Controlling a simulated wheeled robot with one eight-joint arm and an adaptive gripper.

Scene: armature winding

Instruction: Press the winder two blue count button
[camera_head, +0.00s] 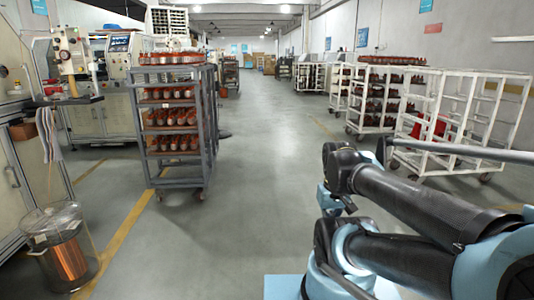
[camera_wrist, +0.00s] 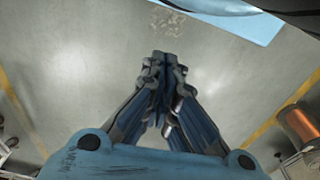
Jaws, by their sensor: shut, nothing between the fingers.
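My gripper (camera_wrist: 164,72) shows in the wrist view with its fingers together and nothing between them. It hangs over bare grey floor. In the head view my arm reaches in from the right, and I cannot make out the fingertips there. Winding machines stand along the left side. The nearer machine (camera_head: 15,80) is cut by the left edge and carries a small red knob. A farther machine (camera_head: 117,70) has a panel with a bluish screen (camera_head: 119,43). I cannot pick out a blue count button or tell which machine is winder two. My gripper is far from both machines.
A grey rack (camera_head: 172,185) with reddish armatures stands left of centre. A clear bin with a copper spool (camera_head: 70,260) stands at lower left; the spool also shows in the wrist view (camera_wrist: 300,126). White carts (camera_head: 460,140) line the right. The middle aisle (camera_head: 265,150) is clear.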

